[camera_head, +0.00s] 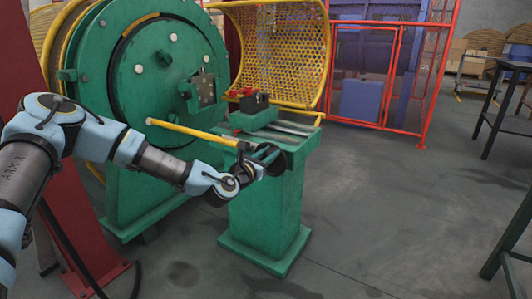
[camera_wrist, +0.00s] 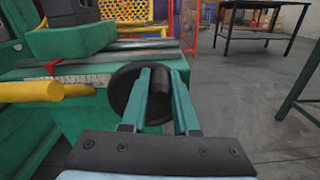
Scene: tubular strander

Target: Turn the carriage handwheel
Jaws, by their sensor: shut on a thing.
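The carriage handwheel (camera_wrist: 122,86) is a black disc on the end of the green carriage stand (camera_head: 266,205). In the wrist view its dark cylindrical handle (camera_wrist: 160,98) points toward the camera. My gripper (camera_wrist: 161,74) has its two green fingers on either side of this handle and is shut on it. In the head view, the handwheel (camera_head: 277,162) is partly hidden behind my gripper (camera_head: 263,157). The green carriage block (camera_head: 254,119) sits on rails on top of the stand.
A yellow bar (camera_head: 192,132) runs just left of my gripper. A big green disc housing (camera_head: 140,90) stands behind my arm. A yellow mesh guard (camera_head: 283,50) rises behind the stand. A dark table (camera_wrist: 262,28) stands back right.

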